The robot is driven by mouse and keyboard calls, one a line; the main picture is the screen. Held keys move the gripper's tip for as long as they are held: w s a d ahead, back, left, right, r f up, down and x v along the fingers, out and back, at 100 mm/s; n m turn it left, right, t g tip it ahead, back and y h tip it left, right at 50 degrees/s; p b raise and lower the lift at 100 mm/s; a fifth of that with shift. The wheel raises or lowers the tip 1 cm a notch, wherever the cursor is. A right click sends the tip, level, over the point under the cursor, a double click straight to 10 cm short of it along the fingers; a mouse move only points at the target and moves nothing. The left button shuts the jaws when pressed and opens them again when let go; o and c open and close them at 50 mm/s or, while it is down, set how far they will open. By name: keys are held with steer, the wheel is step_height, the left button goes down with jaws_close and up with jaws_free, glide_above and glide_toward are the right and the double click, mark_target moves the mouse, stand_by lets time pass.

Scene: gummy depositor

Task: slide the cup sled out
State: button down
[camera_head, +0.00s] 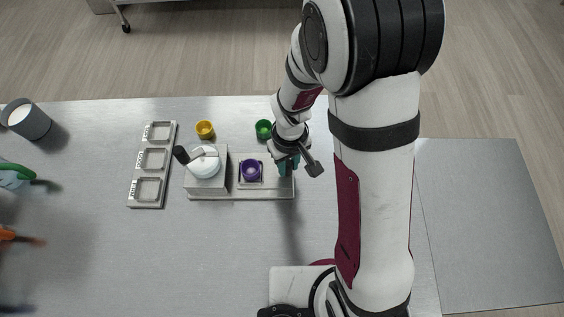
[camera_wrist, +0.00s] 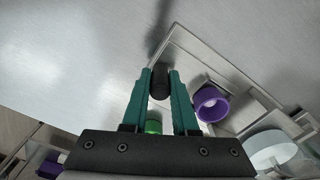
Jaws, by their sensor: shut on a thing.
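The purple cup (camera_head: 251,170) sits upright in the square metal cup sled (camera_head: 241,184) on the depositor's base plate (camera_head: 275,196), to the right of the depositor housing (camera_head: 207,185). In the wrist view the purple cup (camera_wrist: 210,104) is just right of my fingers. My gripper (camera_head: 288,168) is over the right end of the base plate, right of the cup. Its teal fingers (camera_wrist: 160,74) are shut on a black knob (camera_wrist: 160,83). The link between knob and sled is hard to make out.
Yellow (camera_head: 205,129) and green (camera_head: 263,129) cups stand behind. A three-recess tray (camera_head: 134,192) lies left; a grey cup (camera_head: 26,120) stands far left.

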steer(key=c, duration=0.7)
jaws_free()
step_height(320, 180, up, 16)
steer(key=shift+f, duration=0.1)
steer(key=s+d+m, duration=0.1)
steer(key=s+m, duration=0.2)
steer(key=s, duration=0.2)
steer(key=s+d+r+m+y, duration=0.1)
steer(key=s+d+m, duration=0.1)
steer(key=s+m, duration=0.2)
steer(key=s+d+r+m, duration=0.1)
steer(key=s+d+m, duration=0.1)
steer(key=s+m, duration=0.2)
steer(key=shift+s+r+y, duration=0.15)
steer(key=shift+s+y, duration=0.05)
steer(key=shift+s, duration=0.6)
steer(key=shift+s+r+y, duration=0.1)
steer(key=shift+s+y, duration=0.1)
steer(key=shift+s, duration=0.6)
